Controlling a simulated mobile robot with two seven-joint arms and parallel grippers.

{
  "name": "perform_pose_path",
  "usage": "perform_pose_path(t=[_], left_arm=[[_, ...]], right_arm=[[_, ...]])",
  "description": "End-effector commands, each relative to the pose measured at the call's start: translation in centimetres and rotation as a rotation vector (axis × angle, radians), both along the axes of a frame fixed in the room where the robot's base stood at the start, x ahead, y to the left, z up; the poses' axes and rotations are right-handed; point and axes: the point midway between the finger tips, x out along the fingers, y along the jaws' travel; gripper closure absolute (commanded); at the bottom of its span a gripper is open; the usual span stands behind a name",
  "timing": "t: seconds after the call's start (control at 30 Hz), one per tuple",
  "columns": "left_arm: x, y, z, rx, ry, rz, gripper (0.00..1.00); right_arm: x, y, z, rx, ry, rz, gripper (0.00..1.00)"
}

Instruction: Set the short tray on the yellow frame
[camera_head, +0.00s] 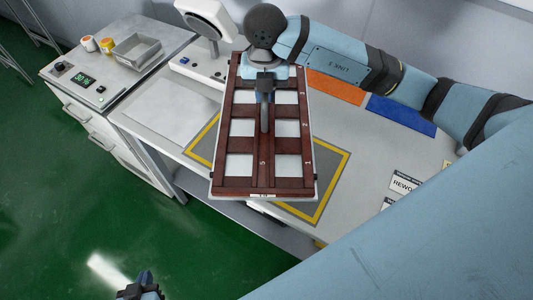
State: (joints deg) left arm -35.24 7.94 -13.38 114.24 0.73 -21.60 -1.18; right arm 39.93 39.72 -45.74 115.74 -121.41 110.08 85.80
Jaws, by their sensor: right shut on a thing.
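The tray (262,192) is a dark red-brown grid with pale square openings and a light rim. My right gripper (265,90) is shut on it at its middle bar near the far end. The tray covers much of the yellow frame (333,183), a yellow outline around a grey area on the bench. The tray's near end reaches past the bench's front edge, and it appears held above the surface; the exact gap is unclear. My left gripper (140,288) is low at the bottom edge, away from the bench, only partly in view; its fingers cannot be made out.
The pale bench (160,112) has an orange patch (337,88) and a blue patch (402,114) at the back right, beside a rework label (403,183). A scale-like device (207,65) stands behind the tray. A side cabinet (110,75) holds a grey bin (137,52) and small cups.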

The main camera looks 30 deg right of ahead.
Motion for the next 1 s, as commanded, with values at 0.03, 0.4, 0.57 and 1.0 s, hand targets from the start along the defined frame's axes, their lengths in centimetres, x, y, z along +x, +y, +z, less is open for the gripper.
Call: perform_pose_path(t=[0.03, 0.4, 0.57, 1.0], left_arm=[[0.0, 0.0, -0.2, -0.001, 0.0, -0.001, 1.0], [0.0, -0.1, -0.4, -0.001, 0.0, -0.002, 1.0], [0.0, -0.1, 0.1, 0.0, 0.0, -0.002, 1.0], [0.0, -0.1, 1.1, 0.0, 0.0, -0.002, 1.0]], right_arm=[[0.1, -0.1, 0.5, 0.002, -0.002, -0.1, 1.0], [0.1, -0.4, 1.4, 0.0, 0.001, -0.505, 1.0], [0.0, -0.4, -1.9, -0.002, 0.006, -0.514, 1.0], [0.0, -0.4, -12.3, -0.001, 0.002, -0.511, 1.0]])
